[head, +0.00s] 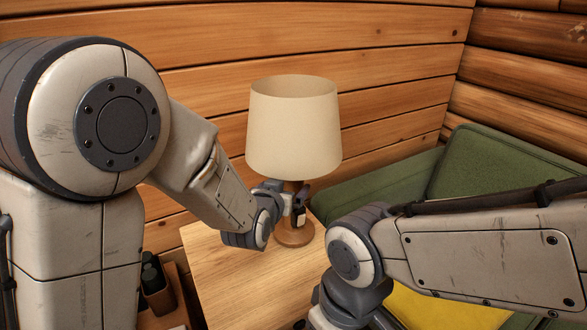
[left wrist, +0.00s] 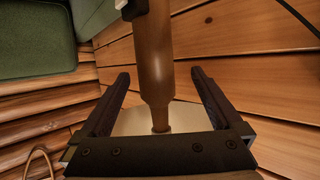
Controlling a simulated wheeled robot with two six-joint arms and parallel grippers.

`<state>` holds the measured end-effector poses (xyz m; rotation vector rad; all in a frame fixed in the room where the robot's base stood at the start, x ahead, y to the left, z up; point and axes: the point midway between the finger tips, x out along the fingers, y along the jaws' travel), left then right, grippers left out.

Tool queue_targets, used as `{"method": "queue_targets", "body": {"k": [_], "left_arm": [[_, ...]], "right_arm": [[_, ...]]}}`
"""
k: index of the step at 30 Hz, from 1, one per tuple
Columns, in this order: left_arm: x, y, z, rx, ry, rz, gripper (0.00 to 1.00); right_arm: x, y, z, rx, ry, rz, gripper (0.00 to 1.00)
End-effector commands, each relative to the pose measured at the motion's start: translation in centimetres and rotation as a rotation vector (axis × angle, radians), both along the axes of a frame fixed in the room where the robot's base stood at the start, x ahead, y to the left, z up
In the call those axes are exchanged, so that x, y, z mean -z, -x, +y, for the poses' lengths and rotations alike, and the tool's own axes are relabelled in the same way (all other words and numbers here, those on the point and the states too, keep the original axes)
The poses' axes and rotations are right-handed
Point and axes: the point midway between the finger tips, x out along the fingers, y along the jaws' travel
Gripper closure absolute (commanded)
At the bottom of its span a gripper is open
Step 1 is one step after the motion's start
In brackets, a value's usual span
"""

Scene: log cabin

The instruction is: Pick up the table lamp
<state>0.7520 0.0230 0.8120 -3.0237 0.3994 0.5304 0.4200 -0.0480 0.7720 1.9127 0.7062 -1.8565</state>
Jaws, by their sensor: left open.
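The table lamp has a cream shade (head: 294,130), a brown wooden stem and a round wooden base (head: 296,236). It stands upright on a light wooden table (head: 225,285). My left gripper (head: 299,200) is open just under the shade, at the stem, and hides part of it. In the left wrist view, the stem (left wrist: 154,60) shows between the two spread fingers of my left gripper (left wrist: 160,75), with a gap on each side. The cream shade (left wrist: 135,122) shows behind the gripper's palm there. My right arm comes in from the right, but its gripper is not visible.
Green cushions (head: 505,175) of a seat stand right of the table, with a yellow patch (head: 425,305) lower down. Log walls (head: 390,60) close off the back and right. A brown holder (head: 158,298) with dark bottles sits at the lower left.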

Motion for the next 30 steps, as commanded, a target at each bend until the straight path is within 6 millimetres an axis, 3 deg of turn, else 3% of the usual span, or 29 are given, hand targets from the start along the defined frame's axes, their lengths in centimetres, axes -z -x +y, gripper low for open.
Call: {"method": "queue_targets", "body": {"k": [18, 27, 29, 30], "left_arm": [[3.4, -6.2, -2.3, -0.001, 0.000, 0.003, 0.01], [3.5, -6.7, -2.5, -0.001, 0.000, 0.003, 0.01], [3.5, -6.7, -2.5, -0.001, 0.000, 0.003, 0.20], [3.5, -6.7, -2.5, -0.001, 0.000, 0.003, 0.35]], "right_arm": [[1.3, 0.0, 0.0, 0.000, 0.001, 0.001, 0.50], [1.3, 0.0, 0.0, 0.000, 0.001, 0.001, 0.50], [1.3, 0.0, 0.0, 0.000, 0.001, 0.001, 0.50], [1.3, 0.0, 0.0, 0.000, 0.001, 0.001, 0.50]]}}
